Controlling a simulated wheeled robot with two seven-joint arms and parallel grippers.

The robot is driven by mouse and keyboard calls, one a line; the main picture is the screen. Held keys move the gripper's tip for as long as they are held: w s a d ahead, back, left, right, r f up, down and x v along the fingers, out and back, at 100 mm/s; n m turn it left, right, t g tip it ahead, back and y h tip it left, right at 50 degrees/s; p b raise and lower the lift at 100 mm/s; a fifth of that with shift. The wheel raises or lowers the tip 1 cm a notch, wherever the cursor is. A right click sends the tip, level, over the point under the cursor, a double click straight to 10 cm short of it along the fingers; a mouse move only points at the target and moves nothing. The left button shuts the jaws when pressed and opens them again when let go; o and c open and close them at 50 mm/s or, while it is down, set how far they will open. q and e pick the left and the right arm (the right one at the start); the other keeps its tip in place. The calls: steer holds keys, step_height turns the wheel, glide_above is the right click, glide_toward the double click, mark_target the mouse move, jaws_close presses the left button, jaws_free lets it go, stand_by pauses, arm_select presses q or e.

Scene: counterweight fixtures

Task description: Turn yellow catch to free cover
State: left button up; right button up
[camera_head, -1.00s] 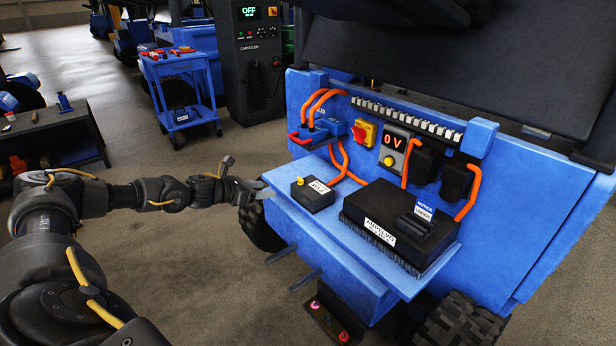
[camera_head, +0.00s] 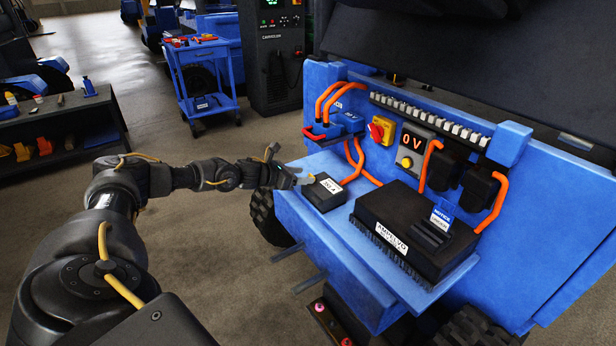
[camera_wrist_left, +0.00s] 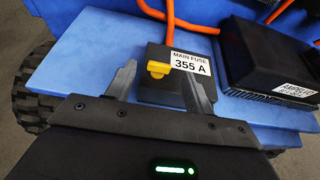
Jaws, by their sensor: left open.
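The yellow catch (camera_wrist_left: 158,69) sits on top of the small black main fuse box (camera_wrist_left: 160,92), whose white label reads "MAIN FUSE 355 A". In the head view the box (camera_head: 326,199) stands on the blue shelf, left of the larger black unit; the catch is mostly hidden by my gripper there. My left gripper (camera_head: 304,178) is open at the box's left edge. In the left wrist view its two fingers stand apart, one on each side of the catch; I cannot tell whether either touches it. My right gripper is not in view.
A larger black unit (camera_head: 413,232) with a notice tag sits on the shelf (camera_head: 342,246). Orange cables (camera_head: 357,163) rise behind the fuse box. A blue cart (camera_head: 205,80) stands back left.

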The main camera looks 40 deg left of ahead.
mark_target(311, 176)
arm_select(q)
steer(key=x, duration=0.3)
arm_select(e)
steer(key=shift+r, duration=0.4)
arm_select(q)
steer(key=c, duration=1)
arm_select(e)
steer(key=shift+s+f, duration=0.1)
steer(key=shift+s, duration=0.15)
